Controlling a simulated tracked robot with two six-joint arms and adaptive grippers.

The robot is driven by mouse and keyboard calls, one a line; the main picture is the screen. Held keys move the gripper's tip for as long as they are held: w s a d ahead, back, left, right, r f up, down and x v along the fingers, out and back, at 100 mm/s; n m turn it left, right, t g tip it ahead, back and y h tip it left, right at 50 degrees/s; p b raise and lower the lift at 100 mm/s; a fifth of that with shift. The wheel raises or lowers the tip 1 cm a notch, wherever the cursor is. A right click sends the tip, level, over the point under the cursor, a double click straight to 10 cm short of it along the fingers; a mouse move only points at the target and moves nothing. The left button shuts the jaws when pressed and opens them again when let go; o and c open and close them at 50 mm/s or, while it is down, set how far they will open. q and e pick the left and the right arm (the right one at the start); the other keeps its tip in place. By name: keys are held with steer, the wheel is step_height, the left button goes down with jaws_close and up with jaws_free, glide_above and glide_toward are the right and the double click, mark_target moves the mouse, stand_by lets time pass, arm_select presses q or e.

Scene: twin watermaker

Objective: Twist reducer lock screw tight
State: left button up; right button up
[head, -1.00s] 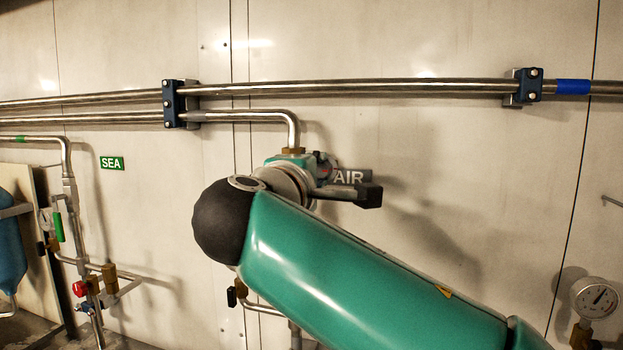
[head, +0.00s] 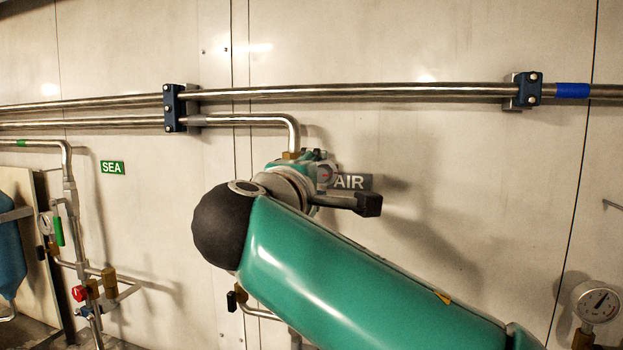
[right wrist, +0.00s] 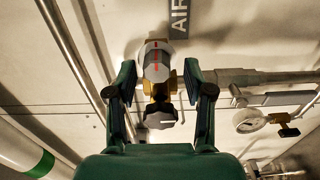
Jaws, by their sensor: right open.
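In the right wrist view, my right gripper (right wrist: 160,70) is open, with one dark green finger on each side of a brass fitting. A grey round part with a red line (right wrist: 157,62) lies between the fingertips with a gap on both sides. Below it are the brass body (right wrist: 158,90) and a dark knob with a pale mark (right wrist: 160,118). I cannot tell for sure which of these is the lock screw. In the head view, my green arm and wrist hide most of the fitting, beside the AIR sign (head: 349,181). My left gripper is not in view.
Steel pipes (head: 360,91) run along the wall in dark blue clamps (head: 527,90). A bent pipe (head: 292,130) comes down behind my wrist. A gauge (head: 597,302) stands at lower right. Valves and pipes (head: 100,280) are at left under the SEA sign (head: 112,167).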

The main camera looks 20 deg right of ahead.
steer(key=shift+s, duration=0.1)
steer(key=v, duration=1.1)
steer(key=shift+s+a, duration=0.25)
steer(key=shift+a, duration=0.05)
steer(key=shift+f, duration=0.1)
